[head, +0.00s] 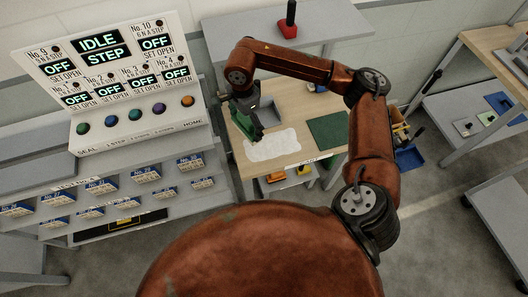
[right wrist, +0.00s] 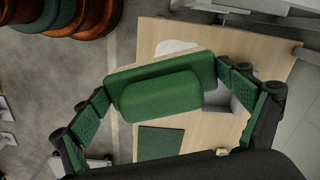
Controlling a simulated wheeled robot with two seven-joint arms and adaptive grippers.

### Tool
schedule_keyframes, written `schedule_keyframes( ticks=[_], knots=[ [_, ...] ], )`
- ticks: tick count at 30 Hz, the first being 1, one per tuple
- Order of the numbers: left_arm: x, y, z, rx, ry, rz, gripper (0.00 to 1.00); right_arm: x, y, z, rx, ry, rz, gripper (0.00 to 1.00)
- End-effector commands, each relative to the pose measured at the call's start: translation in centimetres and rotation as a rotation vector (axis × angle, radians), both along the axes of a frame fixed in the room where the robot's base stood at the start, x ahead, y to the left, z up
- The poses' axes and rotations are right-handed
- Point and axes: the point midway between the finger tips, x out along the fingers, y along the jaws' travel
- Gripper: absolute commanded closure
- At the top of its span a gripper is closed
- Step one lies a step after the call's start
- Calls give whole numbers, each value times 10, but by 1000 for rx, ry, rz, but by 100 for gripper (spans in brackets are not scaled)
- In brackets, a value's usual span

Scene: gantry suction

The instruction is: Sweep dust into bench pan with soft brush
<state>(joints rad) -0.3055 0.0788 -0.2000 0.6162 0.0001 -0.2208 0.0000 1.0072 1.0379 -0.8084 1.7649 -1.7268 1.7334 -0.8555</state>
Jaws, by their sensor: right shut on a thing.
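My right gripper (head: 254,131) is above the left part of the wooden bench (head: 290,105). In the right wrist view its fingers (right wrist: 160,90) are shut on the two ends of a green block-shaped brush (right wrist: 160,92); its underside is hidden. In the head view the brush (head: 243,124) shows in part beside the fingers. A flat white patch with uneven edges (head: 272,146), perhaps the dust, lies on the bench just right of and below the gripper. My left gripper is not in view.
A dark green mat (head: 328,131) lies on the bench right of the white patch. A blue bin (head: 409,157) sits beyond the bench's right edge. A control panel (head: 110,75) stands at the left.

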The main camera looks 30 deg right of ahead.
Motion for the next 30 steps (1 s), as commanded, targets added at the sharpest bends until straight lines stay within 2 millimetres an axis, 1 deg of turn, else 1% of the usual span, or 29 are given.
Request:
schedule_keyframes(
  ticks=[1,3,5,6,8,12,15,18,21,24,27,30],
  knots=[
    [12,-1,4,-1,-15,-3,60,-3,-2,-14,4,7,-128,30],
    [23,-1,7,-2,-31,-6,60,-5,-5,-32,4,10,-317,30],
    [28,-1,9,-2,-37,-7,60,-8,-8,-48,5,12,-482,30],
    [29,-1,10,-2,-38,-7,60,-10,-11,-58,4,14,-591,30],
    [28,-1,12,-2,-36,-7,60,-13,-14,-73,6,16,-758,30],
    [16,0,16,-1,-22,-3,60,-24,-23,-108,3,22,-1143,30],
    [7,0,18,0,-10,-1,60,-33,-30,-131,-1,23,-1399,30],
    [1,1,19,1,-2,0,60,-41,-36,-148,-4,21,-1613,30],
    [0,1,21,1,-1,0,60,-47,-42,-161,-8,18,-1770,30],
    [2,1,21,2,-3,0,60,-51,-44,-168,-9,17,-1866,30],
    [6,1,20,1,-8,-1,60,-52,-46,-174,-9,14,-1910,30],
    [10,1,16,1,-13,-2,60,-52,-46,-181,-10,14,-1919,30]
  ],
)
